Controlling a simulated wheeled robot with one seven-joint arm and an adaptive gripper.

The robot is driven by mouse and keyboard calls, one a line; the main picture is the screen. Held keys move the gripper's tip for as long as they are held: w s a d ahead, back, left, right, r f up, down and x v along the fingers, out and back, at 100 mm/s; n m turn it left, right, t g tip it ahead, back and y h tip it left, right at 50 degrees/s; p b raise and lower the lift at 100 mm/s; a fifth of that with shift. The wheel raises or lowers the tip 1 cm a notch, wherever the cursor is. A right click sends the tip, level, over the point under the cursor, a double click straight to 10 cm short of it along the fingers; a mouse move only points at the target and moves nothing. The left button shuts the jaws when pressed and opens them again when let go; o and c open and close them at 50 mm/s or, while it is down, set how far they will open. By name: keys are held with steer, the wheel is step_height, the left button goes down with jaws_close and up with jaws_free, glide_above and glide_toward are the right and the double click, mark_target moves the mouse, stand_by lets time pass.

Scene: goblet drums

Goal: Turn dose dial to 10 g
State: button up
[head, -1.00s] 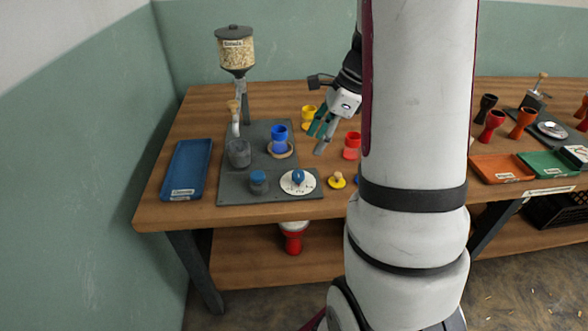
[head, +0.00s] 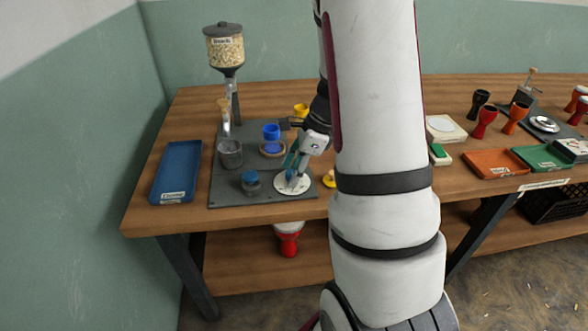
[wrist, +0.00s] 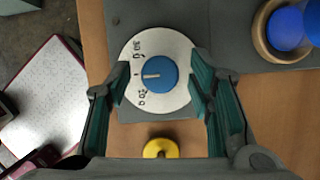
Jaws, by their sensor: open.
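The dose dial is a round white plate (head: 285,187) with a blue knob on the grey base board. In the wrist view the plate (wrist: 180,103) carries dark markings, including what looks like "30 g" and "20"; not every mark is readable. Its blue knob (wrist: 160,77) has a white pointer line toward the left of the picture. My gripper (wrist: 160,66) is open, with its green-padded fingers on either side of the knob and a gap to it on both sides. In the head view my gripper (head: 295,170) is right over the dial and partly hides the knob.
A yellow piece (wrist: 160,148) lies close below the dial plate. A blue tray (head: 176,170) and a seed hopper (head: 225,50) are further left.

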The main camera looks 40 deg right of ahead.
steer(key=c, duration=1.1)
steer(key=shift+c, duration=0.2)
steer(key=shift+n, duration=0.3)
steer(key=n, duration=0.2)
steer(key=n+g+p, duration=0.1)
steer(key=shift+n+g+y, duration=0.3)
steer(key=shift+n, duration=0.1)
steer(key=n+g, duration=0.1)
steer(key=n, duration=0.1)
steer(key=n+g+p, duration=0.1)
steer(key=n, duration=0.2)
steer(key=shift+w, duration=0.2)
steer(key=shift+n, duration=0.3)
steer(key=o, duration=1.1)
steer(key=shift+o, duration=0.2)
